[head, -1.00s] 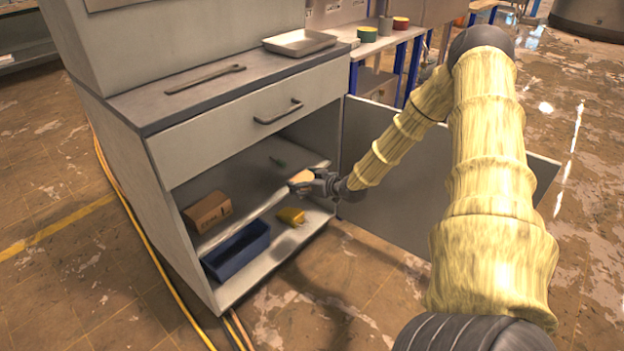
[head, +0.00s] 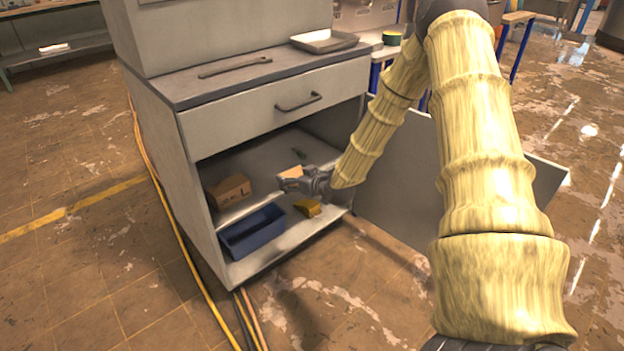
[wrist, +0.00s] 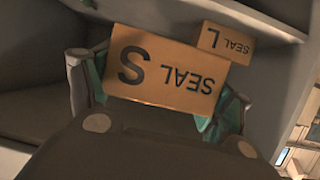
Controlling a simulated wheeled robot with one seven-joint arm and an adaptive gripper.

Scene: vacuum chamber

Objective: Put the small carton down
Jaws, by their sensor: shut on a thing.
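The small carton (wrist: 168,70) is tan and marked SEAL S, upside down in the wrist view. It sits between the two teal-padded fingers of my gripper (wrist: 162,97), which is shut on it. In the head view my gripper (head: 300,181) reaches into the open lower cabinet (head: 172,150). There the small carton (head: 291,171) shows at the fingertips, over the middle shelf (head: 262,196). I cannot tell whether it touches the shelf.
A larger carton (head: 228,190), marked SEAL L in the wrist view (wrist: 227,40), stands left on the shelf. A blue bin (head: 252,236) and a yellow object (head: 307,207) are below. A small green object (head: 300,154) lies further back. The open door (head: 400,190) is at right.

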